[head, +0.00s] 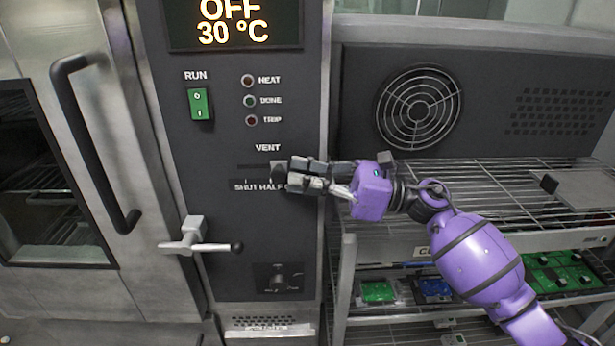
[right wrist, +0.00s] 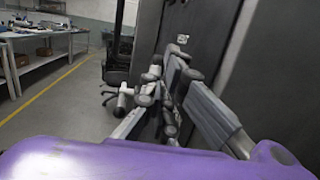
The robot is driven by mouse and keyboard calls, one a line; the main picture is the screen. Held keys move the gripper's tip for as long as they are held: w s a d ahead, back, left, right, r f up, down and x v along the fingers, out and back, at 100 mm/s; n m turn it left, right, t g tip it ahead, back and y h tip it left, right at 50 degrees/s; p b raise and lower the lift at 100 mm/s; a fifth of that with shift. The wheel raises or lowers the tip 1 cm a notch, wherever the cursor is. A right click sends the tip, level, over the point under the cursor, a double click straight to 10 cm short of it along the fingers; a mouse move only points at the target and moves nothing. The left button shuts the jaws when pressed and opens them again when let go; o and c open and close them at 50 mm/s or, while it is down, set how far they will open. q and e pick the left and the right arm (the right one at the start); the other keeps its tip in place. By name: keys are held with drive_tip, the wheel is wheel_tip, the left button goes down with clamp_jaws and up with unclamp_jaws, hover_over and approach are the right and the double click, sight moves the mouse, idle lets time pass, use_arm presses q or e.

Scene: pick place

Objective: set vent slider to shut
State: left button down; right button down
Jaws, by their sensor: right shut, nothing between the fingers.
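The vent slider's slot (head: 252,166) runs across the dark control panel under the word VENT. The labels SHUT and HALF (head: 258,187) stand below it; the label further right is hidden behind my gripper. My right gripper (head: 280,172) is shut and empty, with its fingertips at the right part of the slot. A light grey piece at the fingertips may be the slider knob; most of it is hidden, and I cannot tell whether the fingers touch it. In the right wrist view the closed fingers (right wrist: 160,95) show beside the dark panel. My left gripper is not in view.
The display (head: 233,22) reads OFF and 30 °C. A green RUN switch (head: 200,104) and indicator lamps sit above the slot. A door latch handle (head: 200,245) sticks out at the lower left. A wire rack (head: 480,195) with trays stands to the right.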

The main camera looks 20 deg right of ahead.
sight(262, 179)
drive_tip(key=x, duration=0.5)
drive_tip(key=s+f+x, duration=0.1)
drive_tip(key=x, duration=0.1)
drive_tip(key=shift+w+a+b, duration=0.15)
drive_tip(key=shift+a+b, duration=0.25)
drive_tip(key=shift+a, duration=0.1)
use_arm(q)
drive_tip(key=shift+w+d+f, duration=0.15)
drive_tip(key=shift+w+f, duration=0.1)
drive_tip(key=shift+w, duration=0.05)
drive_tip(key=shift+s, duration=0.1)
